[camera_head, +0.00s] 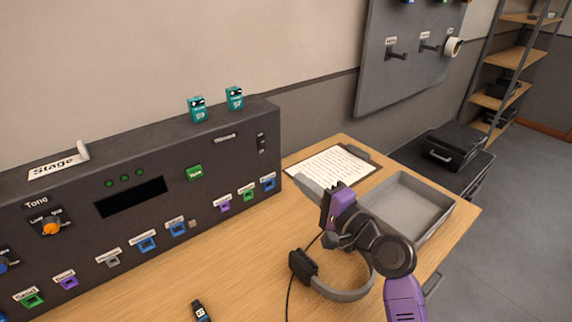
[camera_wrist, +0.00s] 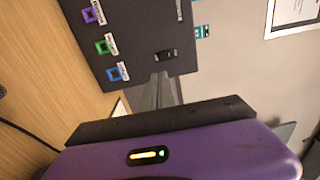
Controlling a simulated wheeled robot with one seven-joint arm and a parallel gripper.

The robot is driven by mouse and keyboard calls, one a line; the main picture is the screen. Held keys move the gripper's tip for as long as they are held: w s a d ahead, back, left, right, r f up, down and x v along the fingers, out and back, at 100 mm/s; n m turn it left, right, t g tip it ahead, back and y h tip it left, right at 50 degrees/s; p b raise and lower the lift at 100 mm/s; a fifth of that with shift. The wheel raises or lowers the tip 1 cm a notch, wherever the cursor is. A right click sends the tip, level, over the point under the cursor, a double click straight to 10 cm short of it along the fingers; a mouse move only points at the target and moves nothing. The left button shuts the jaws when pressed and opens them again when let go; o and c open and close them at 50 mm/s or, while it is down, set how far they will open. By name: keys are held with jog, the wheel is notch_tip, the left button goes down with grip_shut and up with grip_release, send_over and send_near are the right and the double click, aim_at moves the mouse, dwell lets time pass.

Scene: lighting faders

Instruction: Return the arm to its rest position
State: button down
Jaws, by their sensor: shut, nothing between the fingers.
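My purple and grey arm reaches in from the lower right in the head view. My gripper (camera_head: 303,183) is shut and empty, held above the table near the right end of the dark lighting console (camera_head: 215,150). In the wrist view the shut fingers (camera_wrist: 155,92) point toward the console's end, near its black rocker switch (camera_wrist: 167,55). I cannot tell whether the fingertips touch anything. The purple wrist housing with a lit indicator fills the bottom of the wrist view.
A headset (camera_head: 345,292) with a cable lies under my arm. A clipboard (camera_head: 335,165) and an empty grey tray (camera_head: 447,207) are to the right. Two teal boxes (camera_head: 197,110) stand on the console. A black case (camera_head: 452,148) sits on a dark unit beyond the table.

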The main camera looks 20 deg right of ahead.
jog(key=s+d+f+n+t+h, duration=0.1)
jog(key=s+d+n+h, duration=0.15)
jog(key=s+h, duration=0.2)
jog(key=s+d+f+n+t+h, duration=0.1)
jog(key=s+d+f+n+h, duration=0.15)
jog(key=s, duration=0.35)
jog(key=s+a+f+n+g, duration=0.1)
jog(key=s+a+n, duration=0.1)
jog(key=s, duration=0.9)
jog(key=s+a+f+n+g+y, duration=0.1)
jog(key=s+a+f+n+g, duration=0.1)
jog(key=s, duration=1)
jog(key=s+a+f+n+g, duration=0.1)
jog(key=s+n, duration=0.4)
jog(key=s, duration=0.7)
jog(key=shift+a+f+g, duration=0.3)
jog(key=shift+a+f, duration=0.15)
jog(key=shift+a, duration=0.8)
